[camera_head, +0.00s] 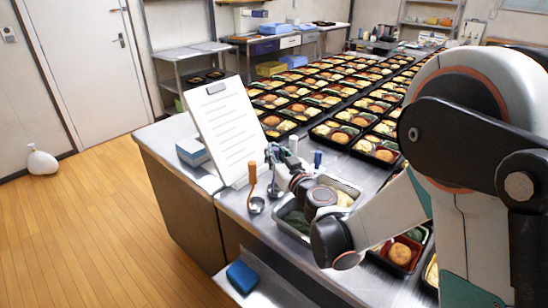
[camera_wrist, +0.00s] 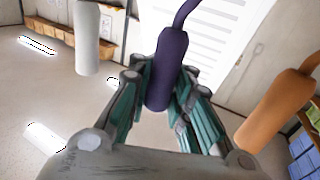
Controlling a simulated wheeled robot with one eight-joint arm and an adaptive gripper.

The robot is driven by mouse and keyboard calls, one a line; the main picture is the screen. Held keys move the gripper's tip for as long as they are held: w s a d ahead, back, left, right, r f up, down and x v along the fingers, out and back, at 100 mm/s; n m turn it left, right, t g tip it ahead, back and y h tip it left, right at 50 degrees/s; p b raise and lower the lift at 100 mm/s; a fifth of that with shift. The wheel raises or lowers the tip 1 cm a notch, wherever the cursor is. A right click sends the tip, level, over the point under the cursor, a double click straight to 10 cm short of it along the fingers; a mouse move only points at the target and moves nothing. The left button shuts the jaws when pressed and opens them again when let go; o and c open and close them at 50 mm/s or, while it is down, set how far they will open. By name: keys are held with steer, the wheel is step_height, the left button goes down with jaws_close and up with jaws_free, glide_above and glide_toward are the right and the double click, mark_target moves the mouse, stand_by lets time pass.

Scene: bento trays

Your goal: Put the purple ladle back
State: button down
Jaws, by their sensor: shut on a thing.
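The purple ladle's dark handle (camera_wrist: 168,70) stands between the fingers of my gripper (camera_wrist: 163,98) in the wrist view, and the fingers are closed on it. Its upper end curves out of the top of that view, and its bowl is not seen there. In the head view my gripper (camera_head: 282,168) is over the counter's near edge, between an orange-handled ladle and the metal food pan (camera_head: 349,187). The purple ladle is small and mostly hidden by my gripper there.
White (camera_head: 293,144) and blue (camera_head: 317,158) handles are close behind. A clipboard (camera_head: 222,125) stands behind left. Filled bento trays (camera_head: 383,156) cover the table beyond. A blue block (camera_head: 242,277) lies lower front.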

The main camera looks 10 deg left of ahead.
steer(key=shift+f, duration=0.1)
steer(key=c, duration=1.5)
jaws_free()
steer(key=shift+o, duration=0.2)
steer(key=p+v, duration=0.1)
steer(key=v, duration=1.1)
